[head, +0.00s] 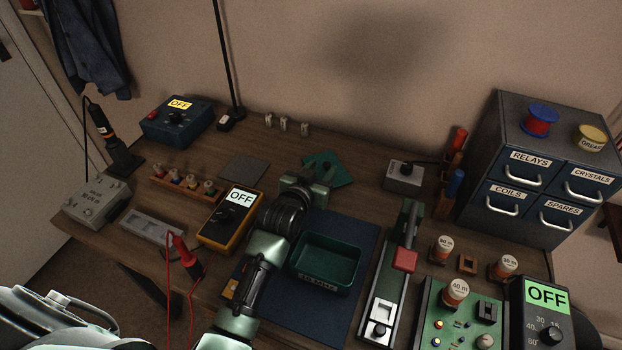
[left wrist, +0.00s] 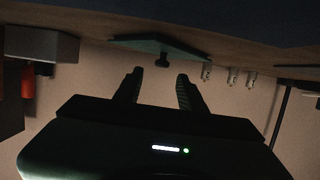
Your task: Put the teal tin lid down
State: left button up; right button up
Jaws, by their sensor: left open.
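The teal tin lid (head: 341,168) lies on the wooden table behind the blue mat, partly hidden by my left gripper (head: 318,177). In the left wrist view, which is upside down, the lid (left wrist: 180,47) rests against the tabletop with its dark knob (left wrist: 164,60) standing up. My left gripper (left wrist: 159,75) is open there, with the knob just beyond and between its fingertips and nothing held. The open teal tin (head: 325,262) stands on the blue mat (head: 350,230), in front of the gripper. My right gripper is not in view.
A yellow meter marked OFF (head: 231,218) stands left of my left arm. A grey box (head: 404,177) sits right of the lid. A green lever device (head: 392,275) lies right of the tin. Small pale pieces (head: 283,123) stand behind. A dark drawer cabinet (head: 535,170) is at right.

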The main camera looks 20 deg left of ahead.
pick_arm(q)
jog(key=v, duration=0.8)
jog(key=shift+s+r, duration=0.25)
jog(key=shift+r, duration=0.05)
